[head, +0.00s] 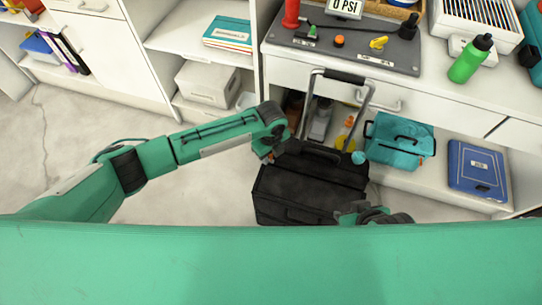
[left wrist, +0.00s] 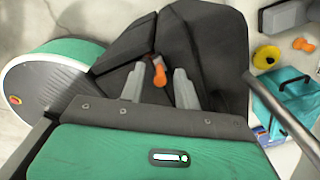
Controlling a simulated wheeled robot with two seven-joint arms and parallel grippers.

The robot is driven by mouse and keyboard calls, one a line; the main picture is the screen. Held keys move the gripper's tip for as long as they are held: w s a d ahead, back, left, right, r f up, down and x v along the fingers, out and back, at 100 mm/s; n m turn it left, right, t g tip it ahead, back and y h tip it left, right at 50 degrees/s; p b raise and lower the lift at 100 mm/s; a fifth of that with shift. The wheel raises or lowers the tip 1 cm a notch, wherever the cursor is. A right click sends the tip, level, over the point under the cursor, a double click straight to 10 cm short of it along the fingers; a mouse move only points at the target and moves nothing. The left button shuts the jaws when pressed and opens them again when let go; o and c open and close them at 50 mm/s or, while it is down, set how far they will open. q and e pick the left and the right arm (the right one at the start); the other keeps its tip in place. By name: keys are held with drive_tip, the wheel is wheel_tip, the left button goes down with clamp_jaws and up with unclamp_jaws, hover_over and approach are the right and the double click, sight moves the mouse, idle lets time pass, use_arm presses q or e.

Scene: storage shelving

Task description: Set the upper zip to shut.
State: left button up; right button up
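A black wheeled case (head: 308,190) with a raised metal pull handle stands on the floor in front of the cabinet. My left gripper (head: 268,157) is at the case's upper left edge. In the left wrist view, the two grey fingers of my left gripper (left wrist: 159,84) are apart. A small orange pull (left wrist: 160,77) on the case's dark surface (left wrist: 212,45) shows between them, with a gap on each side. The zip line itself is hard to make out, so I cannot tell how far it is open. My right gripper (head: 375,216) is near the case's lower right, mostly hidden.
The metal pull handle (head: 345,77) rises behind the case, close to my left gripper. A teal bag (head: 398,142) and a blue box (head: 477,170) sit on the low shelf to the right. The floor (head: 215,175) left of the case is clear.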

use_arm(q)
drive_tip(key=shift+f, duration=0.5)
use_arm(e)
drive_tip(key=shift+w+a+f, duration=0.1)
drive_tip(key=shift+w+a, duration=0.1)
use_arm(q)
clamp_jaws()
